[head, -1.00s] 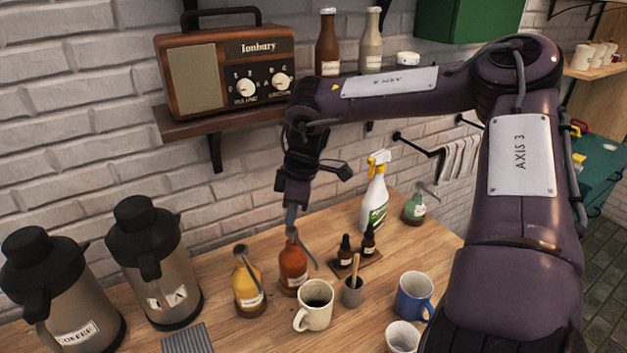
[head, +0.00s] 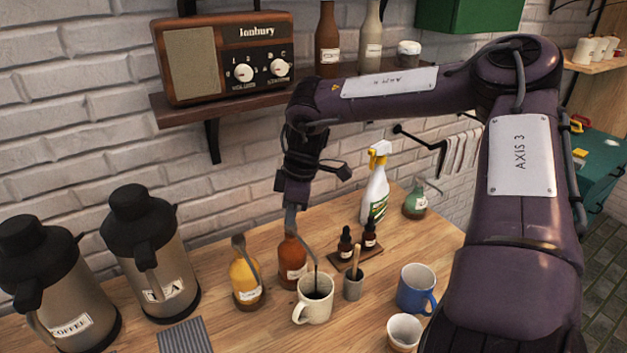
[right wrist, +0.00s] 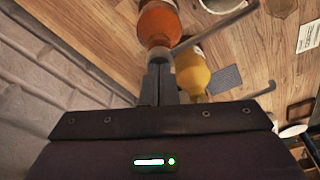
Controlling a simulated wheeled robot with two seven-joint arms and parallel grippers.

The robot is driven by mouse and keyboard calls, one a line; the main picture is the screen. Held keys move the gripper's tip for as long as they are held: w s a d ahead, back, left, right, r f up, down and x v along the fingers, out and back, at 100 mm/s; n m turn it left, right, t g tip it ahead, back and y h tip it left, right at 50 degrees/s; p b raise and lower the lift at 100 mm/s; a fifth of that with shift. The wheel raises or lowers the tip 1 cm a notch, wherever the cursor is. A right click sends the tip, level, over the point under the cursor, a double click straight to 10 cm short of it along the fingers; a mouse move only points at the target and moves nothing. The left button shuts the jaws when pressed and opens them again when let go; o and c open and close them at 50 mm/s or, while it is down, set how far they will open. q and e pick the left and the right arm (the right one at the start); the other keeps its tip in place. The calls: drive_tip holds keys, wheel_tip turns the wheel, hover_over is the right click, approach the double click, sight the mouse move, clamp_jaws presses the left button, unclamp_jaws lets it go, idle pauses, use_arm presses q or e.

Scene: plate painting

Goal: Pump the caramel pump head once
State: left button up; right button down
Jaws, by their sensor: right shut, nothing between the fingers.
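An orange-brown pump bottle (head: 293,262) stands on the wooden counter; its label is too small to read, so I cannot confirm it is the caramel. Its spout points over a cream mug (head: 303,311), and a thin dark stream (head: 317,279) runs from the spout's end into the mug. My right gripper (head: 291,222) is shut and empty, fingers down on top of the pump head, which they mostly hide. In the right wrist view my shut fingers (right wrist: 159,65) meet the top of the orange-brown bottle (right wrist: 158,22). My left gripper is not in view.
A yellow pump bottle (head: 247,283) stands close to the left. A spoon cup (head: 353,287), dropper bottles (head: 345,243), a spray bottle (head: 376,195), a green bottle (head: 415,203) and a blue mug (head: 414,290) are to the right. Two flasks (head: 160,275) stand left.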

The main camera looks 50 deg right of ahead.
drive_tip(key=shift+s, duration=0.1)
drive_tip(key=shift+r+p, duration=0.5)
drive_tip(key=shift+p+v, duration=0.35)
drive_tip(key=shift+v, duration=0.45)
drive_tip(key=shift+w+a, duration=0.1)
drive_tip(key=shift+w, duration=0.1)
drive_tip(key=w+p+v, duration=0.1)
drive_tip(key=p+v, duration=0.2)
drive_tip(key=v, duration=0.3)
drive_tip(key=shift+a, duration=0.45)
